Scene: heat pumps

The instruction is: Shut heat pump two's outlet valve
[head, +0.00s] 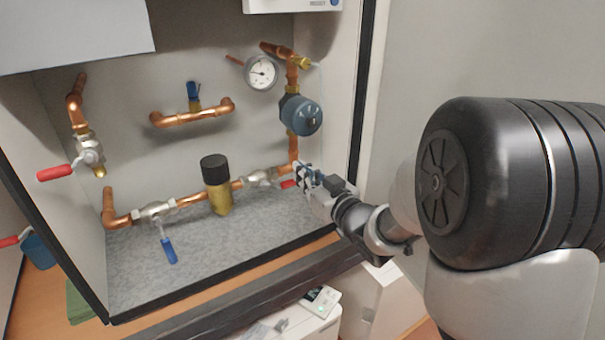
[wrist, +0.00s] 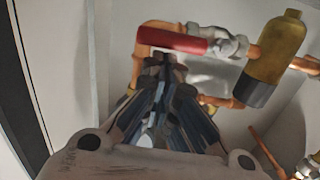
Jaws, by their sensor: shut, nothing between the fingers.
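A valve with a silver body (head: 260,178) and a red lever (head: 288,184) sits at the right end of the lower copper pipe. In the wrist view its red lever (wrist: 172,40) lies along the pipe, beside the silver body (wrist: 230,45). My gripper (head: 303,174) is shut and empty, just right of that lever. In the wrist view the fingertips (wrist: 168,62) appear close to the lever; I cannot tell whether they touch. Another red-lever valve (head: 55,173) is at the left, its lever pointing left. A blue-lever valve (head: 168,250) points down. No label shows which pump each serves.
A brass fitting with a black cap (head: 216,185) stands on the lower pipe. A blue pump (head: 301,115) and a gauge (head: 261,73) are above. The cabinet's right wall (head: 350,100) is close to my gripper. The grey cabinet floor (head: 225,240) is clear.

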